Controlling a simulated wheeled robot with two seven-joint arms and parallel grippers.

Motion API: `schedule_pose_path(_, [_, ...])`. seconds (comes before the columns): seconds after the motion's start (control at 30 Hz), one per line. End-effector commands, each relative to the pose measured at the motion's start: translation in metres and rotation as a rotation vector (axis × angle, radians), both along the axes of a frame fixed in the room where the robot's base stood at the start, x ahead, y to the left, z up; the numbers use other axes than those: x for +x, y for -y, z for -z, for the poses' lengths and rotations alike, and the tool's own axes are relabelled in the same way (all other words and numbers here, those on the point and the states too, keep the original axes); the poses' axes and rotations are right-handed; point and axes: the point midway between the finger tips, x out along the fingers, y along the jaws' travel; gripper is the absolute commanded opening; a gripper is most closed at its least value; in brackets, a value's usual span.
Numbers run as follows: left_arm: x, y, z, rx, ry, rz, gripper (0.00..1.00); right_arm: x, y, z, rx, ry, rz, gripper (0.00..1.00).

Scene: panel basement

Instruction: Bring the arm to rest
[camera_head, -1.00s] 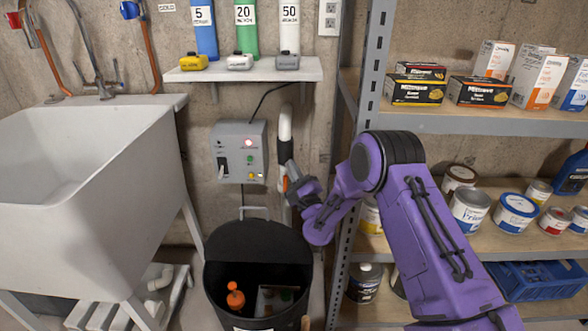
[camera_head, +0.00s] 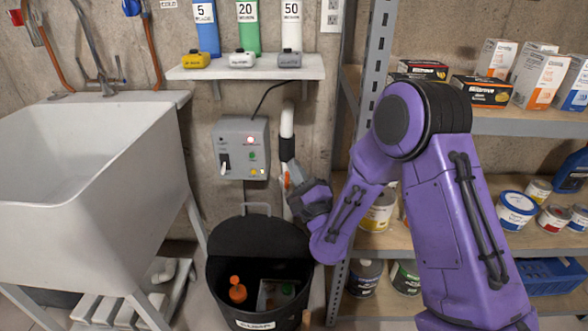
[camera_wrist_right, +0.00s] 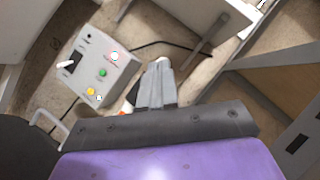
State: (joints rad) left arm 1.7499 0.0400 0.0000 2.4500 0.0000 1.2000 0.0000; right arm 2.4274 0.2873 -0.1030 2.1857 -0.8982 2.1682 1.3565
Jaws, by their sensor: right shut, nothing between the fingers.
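My right arm (camera_head: 445,210) is purple and reaches in from the lower right, bent at the elbow, in front of the metal shelf. My right gripper (camera_head: 293,176) is dark and points up and left, in front of the white pipe and above the black bin. In the right wrist view its fingers (camera_wrist_right: 157,84) are together with nothing between them. The grey control box (camera_head: 241,149) is on the wall left of the gripper, apart from it. It also shows in the right wrist view (camera_wrist_right: 115,85), with a toggle, a lit red lamp and green and yellow buttons. My left gripper is out of view.
The black bin (camera_head: 232,235) stands below the gripper, holding an orange bottle (camera_head: 237,290). The shelf upright (camera_head: 372,85) is close to my forearm.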

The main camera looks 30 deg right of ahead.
Motion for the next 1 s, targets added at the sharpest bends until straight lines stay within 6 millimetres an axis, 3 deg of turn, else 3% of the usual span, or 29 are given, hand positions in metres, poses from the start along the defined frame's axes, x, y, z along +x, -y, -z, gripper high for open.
schedule_pose_path(0.3, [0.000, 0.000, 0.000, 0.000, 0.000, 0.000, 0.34, 0.001, -0.001, 0.001, -0.046, -0.012, 0.015, 0.00])
schedule_pose_path(0.37, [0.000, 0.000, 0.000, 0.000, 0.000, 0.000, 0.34, 0.003, -0.003, 0.007, -0.168, -0.065, 0.049, 0.00])
schedule_pose_path(0.47, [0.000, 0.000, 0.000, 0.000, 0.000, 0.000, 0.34, 0.001, -0.006, 0.044, -0.546, -0.310, 0.164, 0.00])
schedule_pose_path(0.57, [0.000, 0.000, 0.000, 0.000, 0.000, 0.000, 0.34, -0.029, -0.015, 0.134, -0.991, -0.694, 0.152, 0.00])
schedule_pose_path(0.6, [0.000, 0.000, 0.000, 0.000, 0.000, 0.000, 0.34, -0.047, -0.019, 0.167, -1.126, -0.817, 0.109, 0.00])
schedule_pose_path(0.7, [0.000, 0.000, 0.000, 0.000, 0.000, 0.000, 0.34, -0.102, -0.025, 0.238, -1.395, -1.077, -0.051, 0.00])
schedule_pose_path(0.8, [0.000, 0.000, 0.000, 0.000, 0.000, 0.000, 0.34, -0.159, -0.030, 0.288, -1.568, -1.263, -0.231, 0.00])
schedule_pose_path(1.0, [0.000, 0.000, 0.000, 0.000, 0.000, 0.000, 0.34, -0.262, -0.035, 0.345, -1.696, -1.507, -0.522, 0.00])
